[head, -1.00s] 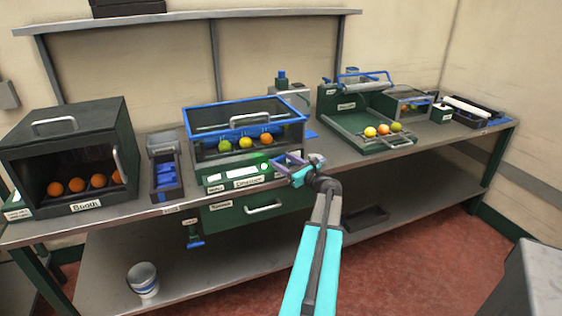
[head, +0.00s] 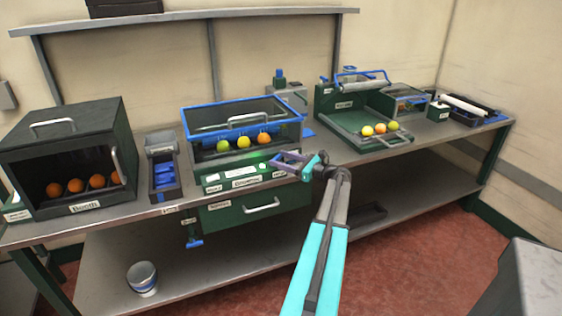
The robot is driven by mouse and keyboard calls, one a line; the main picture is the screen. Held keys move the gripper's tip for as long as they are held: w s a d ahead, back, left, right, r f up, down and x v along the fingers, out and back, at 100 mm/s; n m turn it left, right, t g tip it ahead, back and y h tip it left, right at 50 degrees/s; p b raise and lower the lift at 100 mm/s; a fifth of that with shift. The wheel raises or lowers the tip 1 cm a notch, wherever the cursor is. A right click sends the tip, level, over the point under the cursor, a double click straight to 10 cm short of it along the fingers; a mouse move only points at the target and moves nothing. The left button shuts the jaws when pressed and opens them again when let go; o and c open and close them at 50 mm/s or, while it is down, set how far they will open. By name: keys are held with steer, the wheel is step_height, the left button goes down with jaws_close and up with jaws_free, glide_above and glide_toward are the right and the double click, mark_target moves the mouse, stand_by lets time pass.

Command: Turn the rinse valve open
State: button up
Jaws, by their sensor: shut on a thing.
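A blue handle (head: 195,243) hangs on a short dark stem below the bench's front edge, under a small label too small to read. I cannot tell for sure that it is the rinse valve. My gripper (head: 280,160) is up at the right front end of the green labelled panel (head: 243,182), well to the right of and above that handle. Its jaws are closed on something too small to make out. The blue-rimmed basin (head: 242,121) behind the panel holds a green, a yellow and an orange fruit.
A dark box (head: 65,148) with several oranges stands at the left. A green tray (head: 360,131) with 3 fruits is at the right. A drawer (head: 258,210) sits under the bench. A white bucket (head: 142,278) stands on the lower shelf.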

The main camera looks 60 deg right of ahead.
steer(key=shift+w+r, duration=0.15)
steer(key=o, duration=1)
steer(key=shift+o, duration=0.2)
